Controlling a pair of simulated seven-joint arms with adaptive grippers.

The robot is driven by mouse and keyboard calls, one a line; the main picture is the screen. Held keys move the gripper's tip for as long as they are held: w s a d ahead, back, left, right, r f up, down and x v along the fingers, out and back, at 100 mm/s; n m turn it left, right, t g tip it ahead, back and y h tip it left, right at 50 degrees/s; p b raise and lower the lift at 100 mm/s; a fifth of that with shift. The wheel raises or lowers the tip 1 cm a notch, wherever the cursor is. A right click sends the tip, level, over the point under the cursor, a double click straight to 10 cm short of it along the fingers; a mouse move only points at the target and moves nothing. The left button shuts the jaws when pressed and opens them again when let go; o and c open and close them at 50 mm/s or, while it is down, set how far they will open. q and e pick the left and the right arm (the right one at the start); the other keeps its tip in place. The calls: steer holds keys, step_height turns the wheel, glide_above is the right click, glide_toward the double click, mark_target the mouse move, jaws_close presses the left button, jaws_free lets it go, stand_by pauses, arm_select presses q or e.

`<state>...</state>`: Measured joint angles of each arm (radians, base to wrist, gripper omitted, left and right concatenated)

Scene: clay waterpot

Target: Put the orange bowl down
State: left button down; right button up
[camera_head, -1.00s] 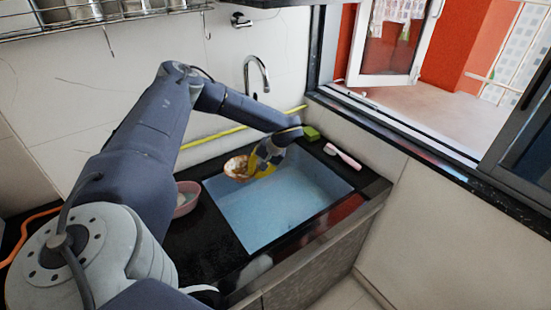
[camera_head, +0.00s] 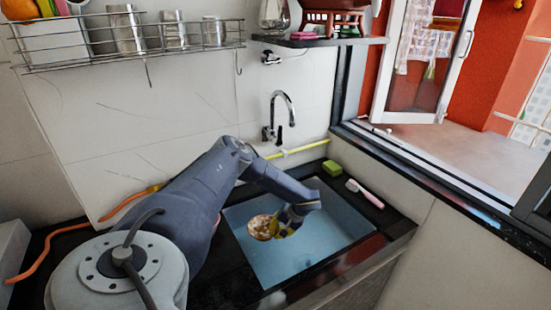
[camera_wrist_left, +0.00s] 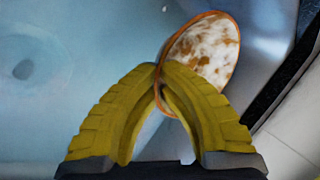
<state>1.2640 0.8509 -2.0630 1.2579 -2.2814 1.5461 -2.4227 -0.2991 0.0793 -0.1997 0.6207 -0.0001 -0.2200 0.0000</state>
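The orange bowl (camera_head: 262,227) has an orange rim and a white and brown mottled surface. My left gripper (camera_head: 283,225) is over the sink basin (camera_head: 297,256) and holds the bowl by its edge. In the left wrist view the yellow fingertips (camera_wrist_left: 158,82) meet at the rim of the bowl (camera_wrist_left: 207,50), which is tilted and sticks out beyond them. The blue-grey basin floor shows beyond the bowl, with the drain (camera_wrist_left: 22,68) at the left. How high the bowl is above the floor is hard to tell. My right gripper is not in view.
A faucet (camera_head: 279,112) stands behind the basin. A green sponge (camera_head: 332,168) and a pink-handled brush (camera_head: 365,194) lie on the dark counter at the right. A wire rack (camera_head: 130,42) with metal cups hangs above. The window ledge runs along the right.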

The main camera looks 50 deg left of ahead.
arm_select(q)
steer(key=shift+f, duration=1.85)
steer(key=shift+f, duration=0.55)
steer(key=c, duration=1.6)
jaws_free()
steer(key=shift+r, duration=0.55)
steer(key=v, duration=1.2)
